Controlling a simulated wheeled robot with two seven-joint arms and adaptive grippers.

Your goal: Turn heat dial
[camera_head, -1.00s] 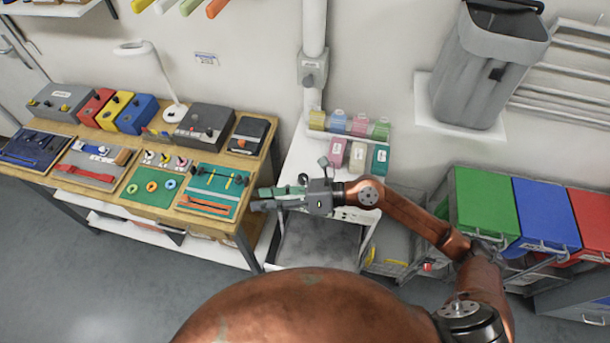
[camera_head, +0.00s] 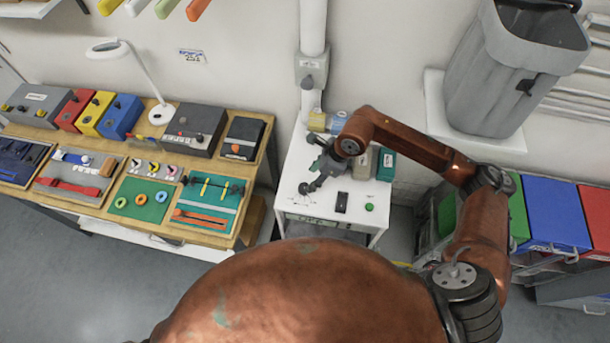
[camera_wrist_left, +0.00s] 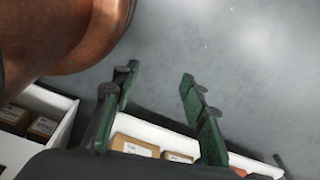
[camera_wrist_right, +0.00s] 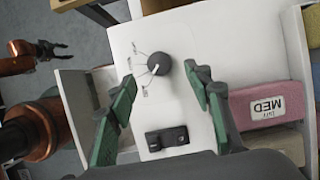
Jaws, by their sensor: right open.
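A round black dial (camera_wrist_right: 159,64) with a white pointer mark sits on the white top of a cabinet, with printed marks fanned around its left side in the right wrist view. In the head view the dial (camera_head: 309,187) shows as a small dark knob below my right gripper (camera_head: 318,176). In the right wrist view my right gripper (camera_wrist_right: 160,82) is open, its green-padded fingers on either side of the dial's line; I cannot tell whether they touch it. My left gripper (camera_wrist_left: 158,80) is open and empty in the left wrist view, above the floor.
A black switch (camera_head: 342,202) and a green button (camera_head: 370,207) sit right of the dial on the cabinet top (camera_head: 325,214). Small bins (camera_head: 385,164) stand at its back. A wooden workbench (camera_head: 200,233) with boxes and tool trays is to the left; colored bins (camera_head: 556,212) are right.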

